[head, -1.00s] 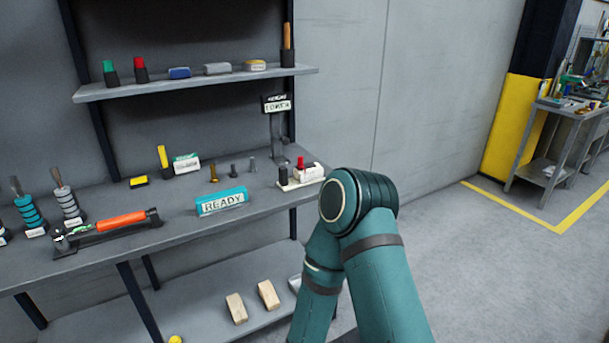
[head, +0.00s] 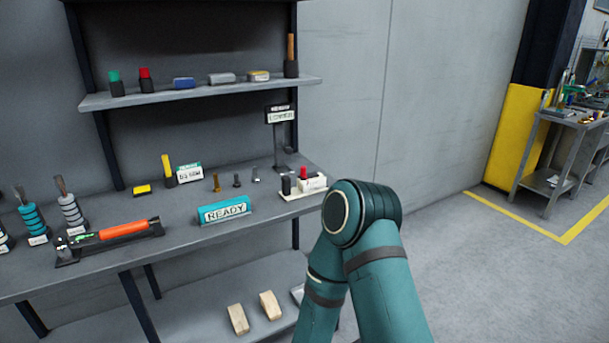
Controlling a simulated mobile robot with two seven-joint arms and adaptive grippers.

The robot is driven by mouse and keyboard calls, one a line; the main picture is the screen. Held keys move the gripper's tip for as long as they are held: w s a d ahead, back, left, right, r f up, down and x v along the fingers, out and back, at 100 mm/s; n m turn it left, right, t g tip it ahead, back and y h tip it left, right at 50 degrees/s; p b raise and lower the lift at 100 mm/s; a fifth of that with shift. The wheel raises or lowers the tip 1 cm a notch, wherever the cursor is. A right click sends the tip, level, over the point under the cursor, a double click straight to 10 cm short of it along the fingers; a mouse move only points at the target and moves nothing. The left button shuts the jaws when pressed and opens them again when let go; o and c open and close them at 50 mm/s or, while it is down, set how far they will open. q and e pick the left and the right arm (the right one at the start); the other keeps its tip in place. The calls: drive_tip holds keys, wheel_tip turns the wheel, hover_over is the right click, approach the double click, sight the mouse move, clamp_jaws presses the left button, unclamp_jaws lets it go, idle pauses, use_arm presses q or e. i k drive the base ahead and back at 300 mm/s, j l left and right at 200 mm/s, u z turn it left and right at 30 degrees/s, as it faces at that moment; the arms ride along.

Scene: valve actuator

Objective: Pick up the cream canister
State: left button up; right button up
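I cannot make out a cream canister for certain in the head view. The closest in colour is a small cream-white base (head: 303,192) at the right end of the workbench, with a dark cylinder and a red-topped piece on it. It is too small to tell more. Neither of my grippers shows. Only a teal arm of mine rises from the bottom right, its elbow just right of the bench end.
The grey workbench (head: 185,238) carries a teal READY sign (head: 224,210), an orange-handled tool (head: 125,230) and small fittings. The upper shelf (head: 200,94) holds several small items. Wooden blocks (head: 270,305) lie below. Floor at right is open.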

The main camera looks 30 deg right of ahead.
sight(317, 181)
drive_tip(key=i+l, duration=0.15)
drive_tip(key=l, duration=0.2)
drive_tip(key=i+l, duration=0.2)
drive_tip(key=l, duration=0.15)
drive_tip(key=i+l, duration=0.15)
drive_tip(key=l, duration=0.2)
drive_tip(key=i+l, duration=0.2)
drive_tip(key=l, duration=0.15)
drive_tip(key=i+l, duration=0.15)
drive_tip(key=l, duration=0.2)
